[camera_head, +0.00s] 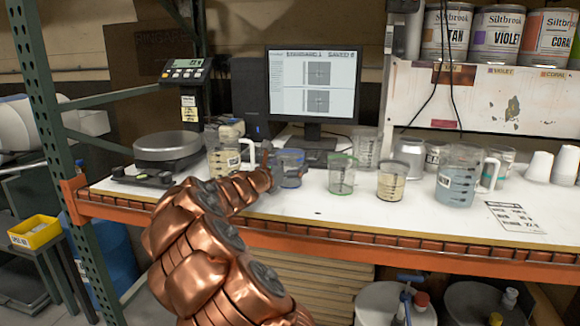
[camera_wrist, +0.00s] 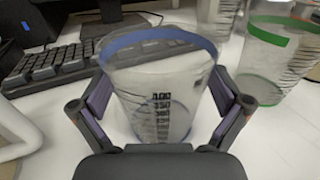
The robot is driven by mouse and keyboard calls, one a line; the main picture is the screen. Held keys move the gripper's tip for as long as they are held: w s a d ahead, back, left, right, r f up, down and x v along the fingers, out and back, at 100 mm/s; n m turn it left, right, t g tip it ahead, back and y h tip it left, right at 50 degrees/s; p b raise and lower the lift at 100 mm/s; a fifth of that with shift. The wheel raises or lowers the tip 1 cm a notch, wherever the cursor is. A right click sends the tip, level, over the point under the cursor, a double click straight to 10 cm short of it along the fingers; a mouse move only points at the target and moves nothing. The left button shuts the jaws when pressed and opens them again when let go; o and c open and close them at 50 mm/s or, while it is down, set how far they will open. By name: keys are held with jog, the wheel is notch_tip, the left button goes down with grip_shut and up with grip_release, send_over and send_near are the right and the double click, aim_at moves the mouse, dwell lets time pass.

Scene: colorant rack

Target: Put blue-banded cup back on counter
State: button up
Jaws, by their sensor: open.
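The blue-banded cup (camera_wrist: 155,95) is a clear measuring cup with a blue band at its rim and black graduations. In the wrist view it stands upright on the white counter (camera_wrist: 290,150), between the two spread fingers of my gripper (camera_wrist: 162,108). The fingers lie to either side of it; I cannot tell whether they touch it. In the head view the cup (camera_head: 290,168) is on the counter (camera_head: 330,207) beside the end of my copper-coloured arm, which partly hides my gripper (camera_head: 278,165).
A green-banded cup (camera_head: 341,174) stands close to the right, with a cup of tan liquid (camera_head: 391,181) beyond it. A pitcher (camera_head: 226,155) stands to the left near the scale (camera_head: 168,147). A keyboard (camera_wrist: 50,72) lies behind. The front counter strip is mostly clear.

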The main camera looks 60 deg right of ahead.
jog(key=shift+a+r, duration=0.1)
jog(key=shift+r, duration=0.1)
jog(key=a, duration=1.2)
jog(key=shift+w, duration=0.2)
jog(key=s+a+m, duration=0.1)
jog(key=s, duration=0.1)
jog(key=s+a+m+g+y, duration=0.1)
jog(key=s+m, duration=0.1)
jog(key=s+a+m+g, duration=0.1)
jog(key=m, duration=0.1)
jog(key=shift+s+y, duration=0.4)
jog(key=s+a+f+m+y, duration=0.4)
jog(key=s+a+f+m, duration=0.15)
jog(key=a, duration=0.35)
jog(key=s+a+f+m+y, duration=0.4)
jog(key=s+a+f, duration=0.2)
jog(key=s+a, duration=0.15)
jog(key=s+a+f+m+y, duration=0.1)
jog(key=s+a+f+y, duration=0.1)
jog(key=a, duration=0.6)
jog(key=s+a+f+m+y, duration=0.1)
jog(key=s+a+f+y, duration=0.1)
jog(key=a, duration=0.6)
jog(key=s+a+f+m+y, duration=0.1)
jog(key=s+a+y, duration=0.3)
jog(key=a, duration=0.5)
jog(key=shift+x, duration=0.9)
